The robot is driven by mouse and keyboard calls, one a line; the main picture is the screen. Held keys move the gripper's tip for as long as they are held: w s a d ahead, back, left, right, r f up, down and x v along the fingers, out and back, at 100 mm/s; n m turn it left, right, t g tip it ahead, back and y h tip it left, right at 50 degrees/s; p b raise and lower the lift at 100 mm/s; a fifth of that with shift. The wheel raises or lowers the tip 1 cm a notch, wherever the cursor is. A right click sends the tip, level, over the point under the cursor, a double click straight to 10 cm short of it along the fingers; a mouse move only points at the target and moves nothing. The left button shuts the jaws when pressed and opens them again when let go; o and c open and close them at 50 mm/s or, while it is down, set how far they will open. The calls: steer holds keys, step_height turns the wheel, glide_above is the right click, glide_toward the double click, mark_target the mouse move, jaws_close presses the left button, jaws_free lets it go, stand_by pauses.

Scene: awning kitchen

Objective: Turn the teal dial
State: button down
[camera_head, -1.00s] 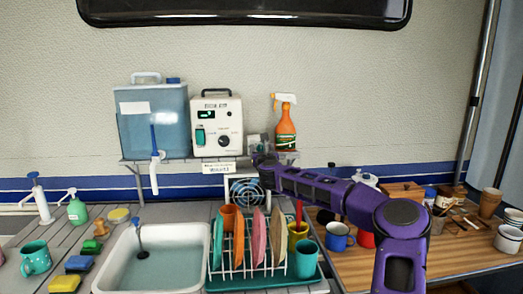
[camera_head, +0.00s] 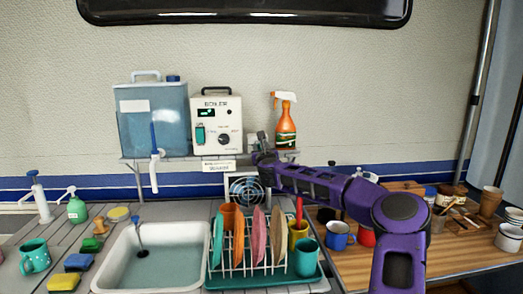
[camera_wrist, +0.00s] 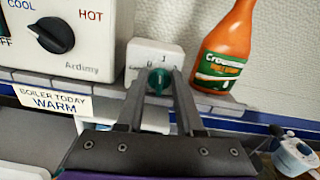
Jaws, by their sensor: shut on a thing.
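The teal dial (camera_wrist: 158,78) sits on the front of a small white box (camera_wrist: 150,52) marked with a 0 and a 1. In the wrist view, my gripper (camera_wrist: 159,84) has one finger on each side of the dial and is shut on it. In the head view, my gripper (camera_head: 262,152) reaches in from the right to the small box on the shelf, right of the boiler. The dial itself is hidden there behind the gripper.
The white boiler (camera_head: 216,122) with a black knob stands left of the box, beside a blue water tank (camera_head: 153,120). An orange spray bottle (camera_wrist: 226,46) stands close on the right. A dish rack (camera_head: 262,262) and sink (camera_head: 160,268) are below.

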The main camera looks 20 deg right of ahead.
steer(key=n+b, duration=0.1)
steer(key=n, duration=0.2)
steer(key=n+b, duration=0.2)
steer(key=n, duration=0.1)
steer(key=shift+a+f+b, duration=0.1)
steer(key=shift+a+b, duration=0.1)
steer(key=shift+b, duration=0.1)
steer(key=shift+n+b, duration=0.4)
steer(key=shift+n, duration=1.9)
steer(key=shift+f, duration=0.1)
steer(key=c, duration=0.6)
jaws_free()
steer(key=shift+o, duration=0.2)
